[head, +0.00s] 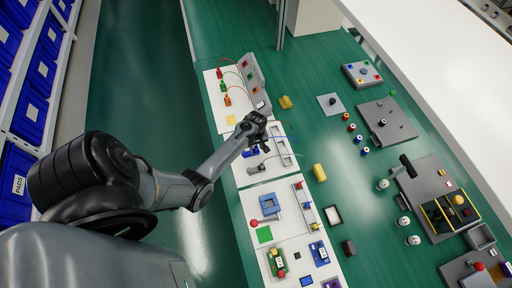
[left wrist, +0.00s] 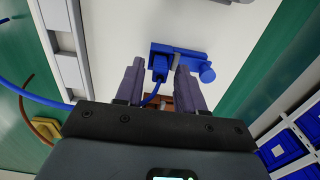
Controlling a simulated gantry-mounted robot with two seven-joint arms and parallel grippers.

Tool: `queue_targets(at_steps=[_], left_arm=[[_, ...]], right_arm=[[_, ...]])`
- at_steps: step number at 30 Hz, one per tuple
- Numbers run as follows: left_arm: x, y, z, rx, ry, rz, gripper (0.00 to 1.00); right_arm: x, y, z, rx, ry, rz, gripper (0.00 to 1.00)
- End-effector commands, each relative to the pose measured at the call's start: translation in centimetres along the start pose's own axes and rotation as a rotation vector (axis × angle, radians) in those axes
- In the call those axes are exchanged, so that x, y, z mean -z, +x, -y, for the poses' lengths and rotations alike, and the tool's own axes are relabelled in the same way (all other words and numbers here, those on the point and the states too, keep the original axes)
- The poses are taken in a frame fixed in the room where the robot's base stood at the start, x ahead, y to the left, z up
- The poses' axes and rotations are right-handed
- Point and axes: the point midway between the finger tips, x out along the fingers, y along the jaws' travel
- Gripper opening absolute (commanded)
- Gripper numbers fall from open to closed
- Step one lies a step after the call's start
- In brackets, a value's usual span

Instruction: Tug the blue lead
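The blue lead (left wrist: 38,96) runs in from the left edge of the left wrist view and passes behind my gripper's body. Its blue plug (left wrist: 159,68) sits at a blue socket block (left wrist: 190,58) with a round knob at its right end. My left gripper (left wrist: 160,82) is open, with one dark finger on each side of the plug and gaps between. In the head view my left gripper (head: 262,121) is above the white panel, with the blue block (head: 250,152) partly hidden below it. A thin piece of the blue lead (head: 292,137) shows to its right. My right gripper is not in view.
Red, green and orange plugs with leads (head: 226,99) and a grey upright panel (head: 254,80) stand beyond the gripper. A grey slotted rail (head: 282,146) lies to its right. A yellow cylinder (head: 319,172) and several small parts lie on the green bench.

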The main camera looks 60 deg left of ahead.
Motion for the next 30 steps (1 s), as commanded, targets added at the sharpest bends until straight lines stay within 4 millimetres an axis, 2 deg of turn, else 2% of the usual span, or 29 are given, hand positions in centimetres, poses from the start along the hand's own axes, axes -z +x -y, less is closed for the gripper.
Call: queue_targets(at_steps=[3, 18, 30], left_arm=[[0.01, -0.02, -0.01, 0.000, 0.000, 0.000, 0.38], [0.00, -0.02, 0.01, 0.000, 0.000, 0.000, 0.00], [0.00, -0.02, 0.01, 0.000, 0.000, 0.000, 0.00]], right_arm=[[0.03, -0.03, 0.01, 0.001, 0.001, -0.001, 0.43], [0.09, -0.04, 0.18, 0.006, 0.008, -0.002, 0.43], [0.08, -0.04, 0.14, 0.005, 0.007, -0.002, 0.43]])
